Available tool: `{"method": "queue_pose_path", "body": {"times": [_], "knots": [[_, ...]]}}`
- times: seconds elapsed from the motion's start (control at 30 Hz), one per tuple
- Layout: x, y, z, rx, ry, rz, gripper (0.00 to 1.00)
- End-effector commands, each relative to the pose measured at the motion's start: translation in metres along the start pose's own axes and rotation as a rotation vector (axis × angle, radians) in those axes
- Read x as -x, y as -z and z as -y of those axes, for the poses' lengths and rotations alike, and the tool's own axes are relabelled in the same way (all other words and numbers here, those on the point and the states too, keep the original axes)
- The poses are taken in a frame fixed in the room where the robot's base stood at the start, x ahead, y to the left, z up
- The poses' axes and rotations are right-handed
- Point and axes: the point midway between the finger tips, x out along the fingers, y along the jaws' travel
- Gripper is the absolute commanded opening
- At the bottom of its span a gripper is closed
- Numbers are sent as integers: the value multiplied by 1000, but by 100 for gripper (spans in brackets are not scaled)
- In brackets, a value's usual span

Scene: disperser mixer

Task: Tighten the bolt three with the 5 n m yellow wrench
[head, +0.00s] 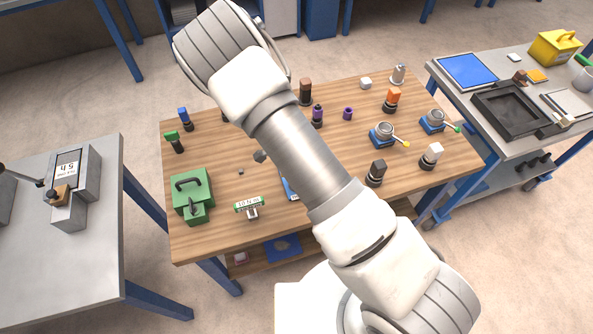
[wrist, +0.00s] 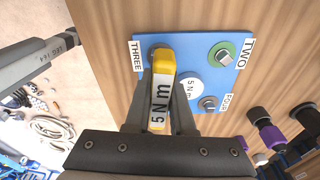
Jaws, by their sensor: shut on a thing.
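In the wrist view, my gripper (wrist: 161,100) is shut on the yellow wrench (wrist: 162,62), which is marked "5 N m". The wrench lies over the blue plate (wrist: 195,48), with its yellow head next to the label THREE (wrist: 138,57). Bolt three is hidden under or behind the wrench head, so I cannot tell whether the wrench is seated on it. Bolts show beside the labels TWO (wrist: 222,54) and FOUR (wrist: 208,103). In the head view my arm hides the gripper and wrench; only a sliver of the plate (head: 290,189) shows.
The wooden table (head: 225,160) also holds a green box (head: 190,190), a holder labelled "10 N m" (head: 249,204) and several small knobbed pieces. A grey table (head: 90,245) stands at left, and a bench with a black tray (head: 512,108) at right.

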Motion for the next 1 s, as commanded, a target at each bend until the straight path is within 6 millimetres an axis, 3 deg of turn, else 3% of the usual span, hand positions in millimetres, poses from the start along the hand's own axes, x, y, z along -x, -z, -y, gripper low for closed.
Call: {"method": "queue_pose_path", "body": {"times": [0.33,0.77,1.0], "knots": [[-2,0,-4,-275,-39,-1,0],[-2,-1,-4,-335,-47,-1,0],[-2,-1,-5,-618,-82,-3,0]]}}
